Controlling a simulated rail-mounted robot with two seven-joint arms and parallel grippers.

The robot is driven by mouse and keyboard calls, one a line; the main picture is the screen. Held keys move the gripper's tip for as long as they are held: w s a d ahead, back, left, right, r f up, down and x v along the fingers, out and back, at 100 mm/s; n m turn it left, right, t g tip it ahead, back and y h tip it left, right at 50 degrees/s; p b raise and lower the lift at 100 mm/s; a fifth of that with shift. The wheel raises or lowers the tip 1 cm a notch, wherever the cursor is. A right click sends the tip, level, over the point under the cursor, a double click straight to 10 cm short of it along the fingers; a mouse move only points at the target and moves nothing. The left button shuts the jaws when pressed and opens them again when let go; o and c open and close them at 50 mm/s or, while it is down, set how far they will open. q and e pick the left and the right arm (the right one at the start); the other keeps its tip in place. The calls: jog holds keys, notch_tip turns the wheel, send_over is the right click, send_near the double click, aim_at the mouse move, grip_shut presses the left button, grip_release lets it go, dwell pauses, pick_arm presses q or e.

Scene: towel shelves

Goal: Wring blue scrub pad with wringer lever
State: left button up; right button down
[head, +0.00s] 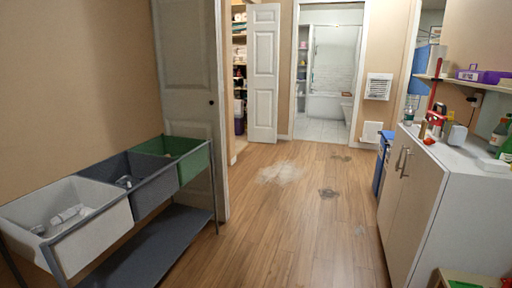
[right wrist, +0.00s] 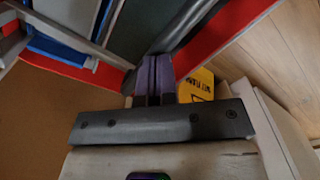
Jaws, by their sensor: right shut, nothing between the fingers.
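I cannot make out the wringer lever for certain in either view. My left gripper is not in view, and neither gripper shows in the head view.
A yellow sign (right wrist: 197,86) is close beside my right fingers. White, grey and green basins (head: 128,176) stand at the left. A white cabinet (head: 432,195) with bottles on top stands at the right, by a blue bin (head: 380,168). The wooden floor (head: 285,220) between is open, with stains.

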jog(key=shift+s+r+p, duration=0.2)
jog(key=shift+r+p, duration=0.7)
jog(key=shift+r, duration=0.1)
notch_tip(320, 180, up, 2)
jog(key=shift+w+p, duration=0.15)
jog(key=shift+p, duration=0.65)
jog(key=shift+r+p, duration=0.8)
jog(key=shift+r, duration=0.15)
notch_tip(320, 180, up, 2)
jog(key=shift+p, duration=0.8)
